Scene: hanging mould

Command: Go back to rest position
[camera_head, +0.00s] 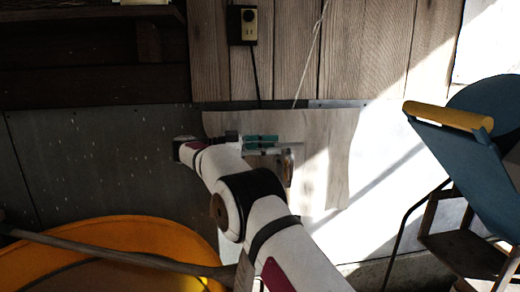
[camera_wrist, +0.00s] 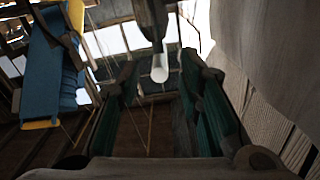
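My gripper (camera_head: 270,145) is stretched out in front of a pale sheet on the wall, with its teal fingers pointing right in the head view. In the wrist view my gripper (camera_wrist: 160,92) has its two dark green fingers apart, with nothing held between them. A small brownish object (camera_head: 288,167) shows just below the fingers in the head view; I cannot tell what it is or whether it hangs on the wall. No mould can be made out clearly.
A blue panel with a yellow bar (camera_head: 447,115) stands at right by a wooden frame (camera_head: 462,250). An orange tub (camera_head: 130,232) with a pole (camera_head: 120,256) across it is at lower left. An outlet box (camera_head: 242,25) is on the wall. A lamp (camera_wrist: 160,68) hangs overhead.

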